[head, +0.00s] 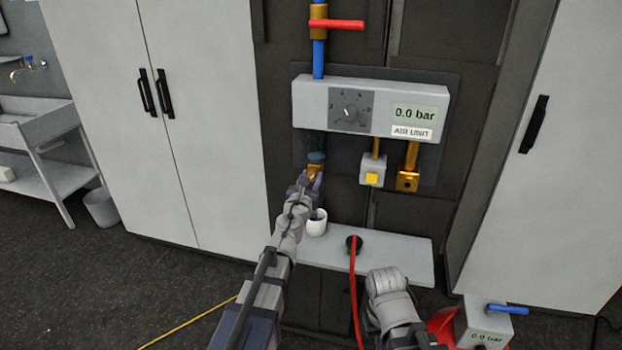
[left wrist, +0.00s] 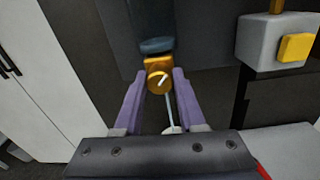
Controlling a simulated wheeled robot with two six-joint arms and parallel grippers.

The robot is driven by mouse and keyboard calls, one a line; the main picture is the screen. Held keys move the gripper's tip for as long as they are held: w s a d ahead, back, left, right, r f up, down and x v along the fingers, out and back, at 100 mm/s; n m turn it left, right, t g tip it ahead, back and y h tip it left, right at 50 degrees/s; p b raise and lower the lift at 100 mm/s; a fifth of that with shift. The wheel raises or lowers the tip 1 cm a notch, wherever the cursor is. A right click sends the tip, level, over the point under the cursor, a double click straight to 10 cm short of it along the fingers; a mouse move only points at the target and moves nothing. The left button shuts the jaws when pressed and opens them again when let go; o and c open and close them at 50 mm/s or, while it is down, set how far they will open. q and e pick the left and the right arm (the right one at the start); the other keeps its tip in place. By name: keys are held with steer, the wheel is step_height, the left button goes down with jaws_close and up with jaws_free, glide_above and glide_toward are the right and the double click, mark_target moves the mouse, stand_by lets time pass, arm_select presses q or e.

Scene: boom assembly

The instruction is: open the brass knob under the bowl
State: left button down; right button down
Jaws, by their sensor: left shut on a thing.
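The brass knob (left wrist: 158,80) sits on a brass block under the dark blue bowl (left wrist: 156,46). A white mark on the knob's face slants up to the right. My left gripper (left wrist: 159,83) is shut on the knob, a purple finger on each side. In the head view the bowl (head: 316,157) hangs below the air unit (head: 372,105), with my left gripper (head: 312,181) covering most of the knob. A thin pale streak runs down below the knob toward a white cup (head: 317,222). My right arm shows at lower right, but its gripper is not visible.
The air unit reads 0.0 bar. A red-handled valve (head: 336,24) is above it; a box with a yellow button (head: 371,178) and a brass fitting (head: 407,181) hang to the right. The cup and a red hose (head: 354,285) are at the pale shelf (head: 400,255).

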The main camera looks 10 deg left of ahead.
arm_select(q)
steer(key=c, duration=0.5)
jaws_free()
steer(key=shift+s, duration=0.1)
steer(key=s, duration=0.7)
steer(key=shift+s, duration=0.3)
